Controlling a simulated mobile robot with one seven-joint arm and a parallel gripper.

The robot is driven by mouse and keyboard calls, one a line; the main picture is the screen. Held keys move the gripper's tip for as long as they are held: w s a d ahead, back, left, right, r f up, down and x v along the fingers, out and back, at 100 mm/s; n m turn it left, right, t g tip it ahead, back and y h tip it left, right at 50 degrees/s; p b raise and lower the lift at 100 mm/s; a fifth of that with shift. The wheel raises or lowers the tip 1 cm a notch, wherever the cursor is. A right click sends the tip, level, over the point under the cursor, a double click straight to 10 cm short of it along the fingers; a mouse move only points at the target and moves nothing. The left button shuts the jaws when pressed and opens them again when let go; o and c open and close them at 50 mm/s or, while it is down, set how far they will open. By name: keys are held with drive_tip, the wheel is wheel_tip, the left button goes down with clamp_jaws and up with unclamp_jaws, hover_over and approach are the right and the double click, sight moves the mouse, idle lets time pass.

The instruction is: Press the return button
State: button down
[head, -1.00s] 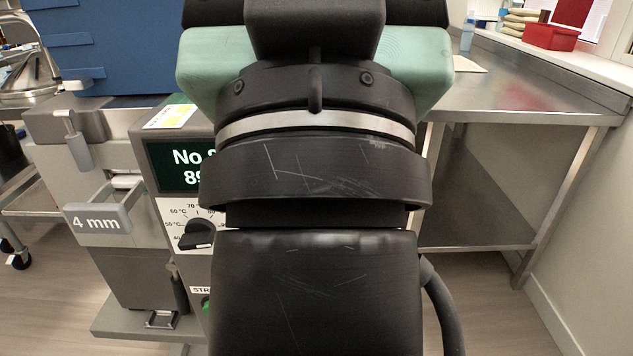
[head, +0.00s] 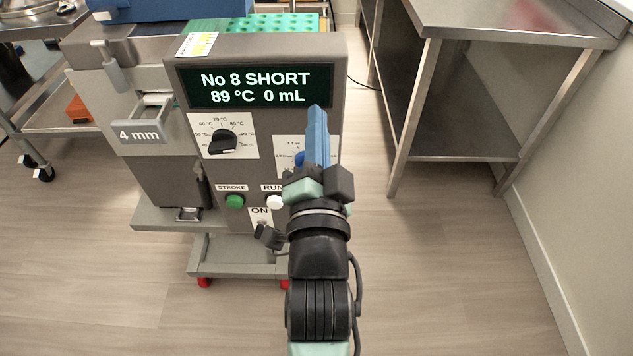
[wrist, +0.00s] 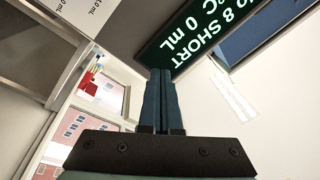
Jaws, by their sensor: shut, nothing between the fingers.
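No button with a readable return label shows. The grey depositor's front panel (head: 185,125) has a green button (head: 235,201) under a STROKE label and a white button (head: 274,202) under a label reading RUN, partly covered by my arm. My gripper (head: 316,110) has blue fingers, pointing up in front of the panel's right side, below and right of the screen. In the wrist view the fingers (wrist: 161,75) are together and empty, with the screen (wrist: 185,35) beyond them. My gripper and arm hide part of the panel's right side; contact with the panel cannot be told.
The display (head: 260,87) reads "No 8 SHORT 89 °C 0 mL". A temperature dial (head: 223,142) and an ON switch (head: 262,225) are on the panel. A 4 mm handle (head: 140,135) juts out at left. A steel table (head: 500,22) stands right; floor between is clear.

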drive_tip(key=s+f+m+g+p, duration=0.2)
drive_tip(key=s+f+m, duration=0.2)
drive_tip(key=f, duration=0.7)
drive_tip(key=s+f+m+g+p, duration=0.3)
drive_tip(key=s+f, duration=0.4)
drive_tip(key=f, duration=0.4)
drive_tip(key=shift+s+m, duration=0.25)
drive_tip(key=shift+m, duration=0.25)
drive_tip(key=shift+w+a+f, duration=0.1)
drive_tip(key=shift+w+f, duration=0.05)
drive_tip(key=b+x, duration=0.1)
drive_tip(key=x, duration=1.2)
drive_tip(key=shift+w+r, duration=0.25)
drive_tip(key=shift+w, duration=0.1)
drive_tip(key=shift+w, duration=0.1)
